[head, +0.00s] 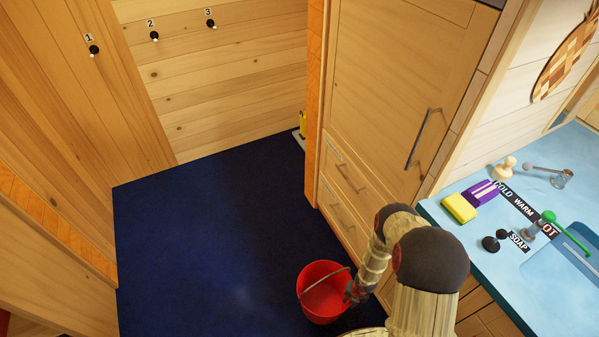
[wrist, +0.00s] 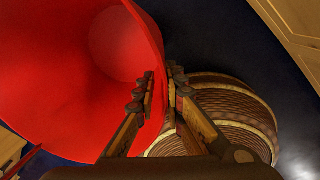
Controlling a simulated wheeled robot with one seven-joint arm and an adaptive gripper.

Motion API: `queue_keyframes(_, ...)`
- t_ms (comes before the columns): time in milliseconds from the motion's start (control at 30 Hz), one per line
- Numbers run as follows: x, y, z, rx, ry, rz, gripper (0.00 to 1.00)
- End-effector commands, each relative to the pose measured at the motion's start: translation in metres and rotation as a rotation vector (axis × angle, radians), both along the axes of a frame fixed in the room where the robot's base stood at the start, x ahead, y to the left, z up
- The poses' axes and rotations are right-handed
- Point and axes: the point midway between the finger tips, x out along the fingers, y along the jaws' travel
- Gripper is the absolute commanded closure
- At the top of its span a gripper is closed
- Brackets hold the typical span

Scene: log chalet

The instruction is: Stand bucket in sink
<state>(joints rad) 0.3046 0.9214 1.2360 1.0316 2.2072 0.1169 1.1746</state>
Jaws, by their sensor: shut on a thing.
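A red bucket (head: 322,296) with a thin handle shows at the lower middle of the head view, above the dark blue floor. My gripper (head: 352,292) is at its right side. In the wrist view the bucket (wrist: 95,60) fills the upper left, its inside visible and empty as far as I can see. My gripper (wrist: 161,88) is shut on the bucket's wall near the rim, one finger inside and one outside. The sink (head: 575,268) is a blue basin at the right edge of the head view, partly cut off.
A tall wooden cabinet (head: 390,90) stands left of the counter. The dark blue floor (head: 200,240) is clear on the left.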

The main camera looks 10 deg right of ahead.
Motion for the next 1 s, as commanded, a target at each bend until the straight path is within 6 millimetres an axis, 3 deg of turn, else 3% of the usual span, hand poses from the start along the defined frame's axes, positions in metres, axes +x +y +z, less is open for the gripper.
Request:
queue_keyframes(600, 0.082, 0.023, 0.057, 0.001, -0.002, 0.468, 1.00)
queue_keyframes(1000, 0.113, 0.039, 0.088, 0.001, -0.001, 0.710, 1.00)
